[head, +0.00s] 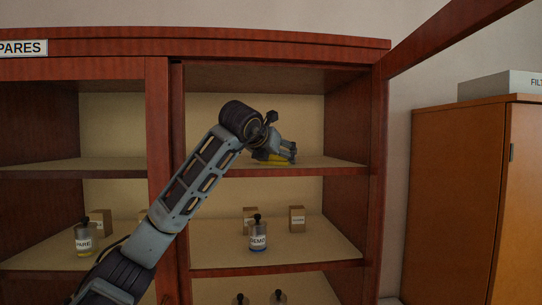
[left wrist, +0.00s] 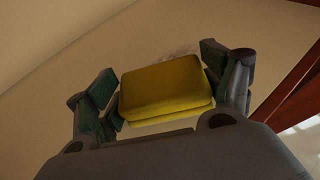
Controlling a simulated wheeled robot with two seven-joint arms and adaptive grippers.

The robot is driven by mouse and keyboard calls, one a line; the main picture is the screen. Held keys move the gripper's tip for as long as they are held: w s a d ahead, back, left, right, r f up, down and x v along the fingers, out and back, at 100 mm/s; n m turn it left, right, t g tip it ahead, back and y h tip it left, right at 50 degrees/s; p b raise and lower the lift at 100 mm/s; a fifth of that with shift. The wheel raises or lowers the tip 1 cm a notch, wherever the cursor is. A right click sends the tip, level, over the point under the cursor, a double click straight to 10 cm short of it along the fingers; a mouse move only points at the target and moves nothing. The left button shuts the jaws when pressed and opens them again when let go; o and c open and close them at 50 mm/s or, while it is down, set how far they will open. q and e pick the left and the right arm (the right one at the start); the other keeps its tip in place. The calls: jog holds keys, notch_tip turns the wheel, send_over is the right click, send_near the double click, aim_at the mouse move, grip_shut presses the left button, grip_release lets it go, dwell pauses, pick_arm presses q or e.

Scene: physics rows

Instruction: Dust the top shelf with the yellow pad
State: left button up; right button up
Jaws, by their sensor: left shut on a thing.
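The yellow pad (left wrist: 165,88) is held between the two fingers of my left gripper (left wrist: 165,95) in the left wrist view. In the head view my left gripper (head: 279,152) is inside the right-hand bay of the red-brown cabinet, low over the top shelf (head: 335,163). A yellow strip of the pad (head: 268,157) shows under the fingers, at or just above the shelf surface; I cannot tell if it touches. A faint greyish patch (left wrist: 180,55) lies on the shelf just beyond the pad. My right gripper is not in view.
Below, the middle shelf holds a labelled jar (head: 258,236) and small boxes (head: 297,218). The left bay holds another jar (head: 86,238). A cabinet post (head: 158,130) stands beside my arm. The open door frame (head: 450,32) reaches out at upper right. The top shelf is otherwise clear.

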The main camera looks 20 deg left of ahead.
aim_at(305, 164)
pick_arm(q)
jog(key=shift+w+d+f, duration=0.1)
jog(key=shift+w+d, duration=0.25)
jog(key=shift+d, duration=0.2)
jog(key=shift+c, duration=0.2)
jog(key=shift+w+d+r, duration=0.1)
jog(key=shift+w+d, duration=0.45)
jog(key=shift+d, duration=0.3)
jog(key=shift+w+d+r, duration=0.1)
jog(key=shift+w+d, duration=0.4)
jog(key=shift+d, duration=0.3)
jog(key=shift+w+d, duration=0.15)
jog(key=shift+d, duration=0.05)
jog(key=shift+w+d+f, duration=0.1)
jog(key=shift+w+d, duration=0.35)
jog(key=shift+d, duration=0.3)
jog(key=shift+w+d, duration=0.45)
jog(key=shift+d, duration=0.3)
jog(key=shift+f, duration=0.1)
jog(key=shift+a+b, duration=0.15)
jog(key=shift+b, duration=0.15)
